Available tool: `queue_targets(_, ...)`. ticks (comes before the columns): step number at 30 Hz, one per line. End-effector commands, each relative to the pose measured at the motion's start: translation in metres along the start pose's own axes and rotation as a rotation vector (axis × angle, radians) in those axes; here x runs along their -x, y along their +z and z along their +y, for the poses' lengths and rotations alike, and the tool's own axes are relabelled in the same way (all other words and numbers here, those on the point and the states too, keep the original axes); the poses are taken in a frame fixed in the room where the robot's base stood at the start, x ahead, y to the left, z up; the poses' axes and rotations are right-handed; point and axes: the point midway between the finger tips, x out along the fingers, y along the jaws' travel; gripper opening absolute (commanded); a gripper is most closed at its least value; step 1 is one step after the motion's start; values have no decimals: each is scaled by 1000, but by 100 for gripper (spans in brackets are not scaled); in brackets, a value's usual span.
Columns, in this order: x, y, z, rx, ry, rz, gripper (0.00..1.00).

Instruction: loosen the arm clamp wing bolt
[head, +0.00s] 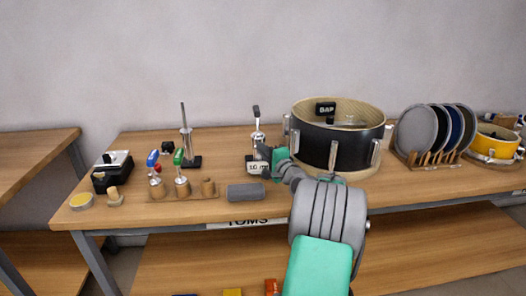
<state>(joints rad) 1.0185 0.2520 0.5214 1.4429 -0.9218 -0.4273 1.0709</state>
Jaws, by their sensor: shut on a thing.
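A small metal stand (257,137) with a dark top rises from a block base (253,168) marked with a label that seems to read 10 mm. It stands upright near the middle of the table, left of the black drum. My gripper (265,152) reaches in from the right at the lower part of this stand and is shut on a small part there. That part fits the arm clamp wing bolt, but the fingers hide it and it is too small to make out. The bolt's turn and how loose it is cannot be told.
A black drum shell (318,146) stands close right of my gripper. A rack of round pads (415,132) stands right.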

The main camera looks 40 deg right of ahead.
Motion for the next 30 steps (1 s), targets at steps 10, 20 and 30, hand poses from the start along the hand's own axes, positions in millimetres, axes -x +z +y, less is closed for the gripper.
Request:
queue_targets(10, 0, 0, -1, 26, 10, 0, 0)
queue_targets(20, 0, 1, -3, 193, 78, -1, 0)
queue_targets(30, -1, 2, -4, 483, 199, -2, 0)
